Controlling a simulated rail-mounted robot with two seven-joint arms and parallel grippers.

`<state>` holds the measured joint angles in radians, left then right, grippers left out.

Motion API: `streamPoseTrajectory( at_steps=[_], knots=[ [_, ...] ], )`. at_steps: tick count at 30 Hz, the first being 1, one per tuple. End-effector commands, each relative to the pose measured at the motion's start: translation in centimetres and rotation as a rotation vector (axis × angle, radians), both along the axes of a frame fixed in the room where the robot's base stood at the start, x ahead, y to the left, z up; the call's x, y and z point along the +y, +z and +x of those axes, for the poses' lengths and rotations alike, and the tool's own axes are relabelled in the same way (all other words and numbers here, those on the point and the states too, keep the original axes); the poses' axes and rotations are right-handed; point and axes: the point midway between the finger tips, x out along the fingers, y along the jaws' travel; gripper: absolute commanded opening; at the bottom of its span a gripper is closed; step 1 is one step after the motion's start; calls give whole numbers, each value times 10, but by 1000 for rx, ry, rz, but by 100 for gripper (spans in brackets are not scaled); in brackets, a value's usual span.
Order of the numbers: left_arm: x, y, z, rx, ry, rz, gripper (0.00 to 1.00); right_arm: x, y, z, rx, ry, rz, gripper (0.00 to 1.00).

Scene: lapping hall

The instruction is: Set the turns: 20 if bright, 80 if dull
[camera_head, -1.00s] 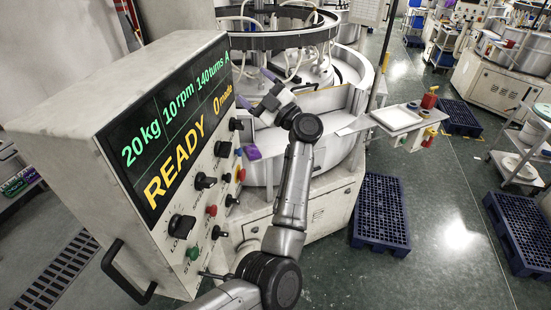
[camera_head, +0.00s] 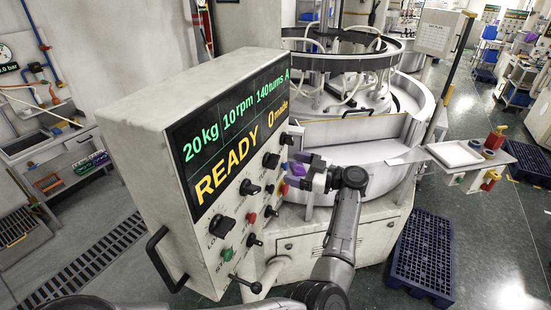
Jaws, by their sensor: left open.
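The control panel (camera_head: 150,110) has a display (camera_head: 230,135) reading 20 kg, 10 rpm, 140 turns A, READY and 0 made. Its front carries several black knobs, including an upper one (camera_head: 271,160), a middle one (camera_head: 250,188) and a large lower one (camera_head: 222,226). Their small labels are mostly unreadable. My left gripper (camera_head: 298,168), with purple fingertips, is open beside the upper right knobs, at the panel's right edge. I cannot tell whether it touches a knob. No part can be clearly judged bright or dull. My right gripper is not in view.
The round lapping machine (camera_head: 350,130) stands behind my left gripper. A white tray (camera_head: 455,154) sits on a side shelf to the right. A blue pallet (camera_head: 424,255) lies on the floor. A black handle (camera_head: 162,262) sticks out from the panel's lower left.

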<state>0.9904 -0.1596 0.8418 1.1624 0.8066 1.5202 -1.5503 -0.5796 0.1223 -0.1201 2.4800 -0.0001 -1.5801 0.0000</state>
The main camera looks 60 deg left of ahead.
Motion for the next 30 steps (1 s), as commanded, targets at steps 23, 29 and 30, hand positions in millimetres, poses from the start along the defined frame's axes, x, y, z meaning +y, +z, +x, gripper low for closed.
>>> streamPoseTrajectory(
  at_steps=[23,29,30],
  knots=[
    [56,0,-41,-1,-2,2,81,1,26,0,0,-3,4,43],
    [56,0,-41,-1,-2,2,77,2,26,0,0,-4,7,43],
    [56,0,-41,-1,-2,2,73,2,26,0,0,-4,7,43]
  ],
)
